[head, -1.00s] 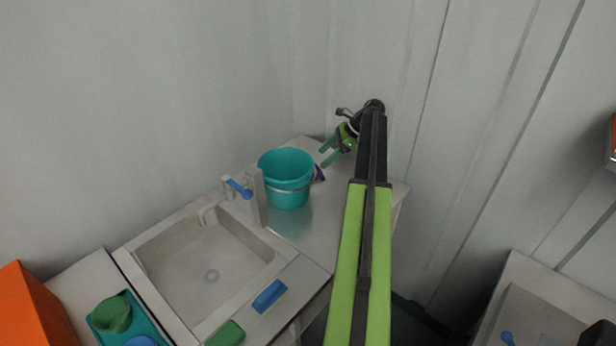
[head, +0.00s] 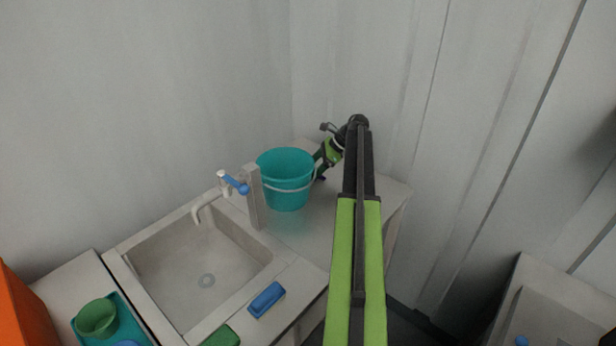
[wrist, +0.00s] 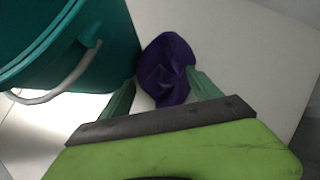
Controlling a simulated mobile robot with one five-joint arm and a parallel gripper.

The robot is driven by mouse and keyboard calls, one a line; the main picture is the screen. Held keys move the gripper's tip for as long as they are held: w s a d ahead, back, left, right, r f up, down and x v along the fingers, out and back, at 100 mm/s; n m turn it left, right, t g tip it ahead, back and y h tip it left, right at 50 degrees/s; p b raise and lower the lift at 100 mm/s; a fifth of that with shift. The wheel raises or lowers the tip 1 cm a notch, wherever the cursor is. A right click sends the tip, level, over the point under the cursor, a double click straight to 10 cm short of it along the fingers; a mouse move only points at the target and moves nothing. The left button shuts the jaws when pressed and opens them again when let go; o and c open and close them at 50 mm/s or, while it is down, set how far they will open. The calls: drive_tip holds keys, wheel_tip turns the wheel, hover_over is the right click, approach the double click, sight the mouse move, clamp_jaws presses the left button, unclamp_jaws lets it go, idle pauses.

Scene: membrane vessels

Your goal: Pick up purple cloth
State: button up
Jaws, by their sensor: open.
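The purple cloth (wrist: 166,68) lies crumpled on the counter, right beside the teal bucket (wrist: 75,40). My gripper (wrist: 160,88) is open in the wrist view, with its green fingers on either side of the cloth's near part. The cloth's far part extends beyond the fingertips. I cannot tell whether the fingers touch it. In the head view, my gripper (head: 320,172) is lowered behind the right side of the teal bucket (head: 287,182), which hides the fingers. Only a small dark bit of the cloth may show there.
A sink (head: 205,262) with a blue-handled tap (head: 236,185) is left of the bucket. A blue sponge (head: 266,299) and a green one (head: 221,336) lie at the front edge. Walls close off the back and right. The counter right of the bucket is clear.

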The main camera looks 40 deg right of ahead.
drive_tip(key=shift+w+a+f+b, duration=0.25)
drive_tip(key=shift+f+b, duration=0.1)
drive_tip(key=shift+f, duration=0.1)
drive_tip(key=shift+r, duration=0.1)
clamp_jaws()
idle(0.6)
wheel_tip(320, 180, up, 12)
drive_tip(key=p, duration=1.2)
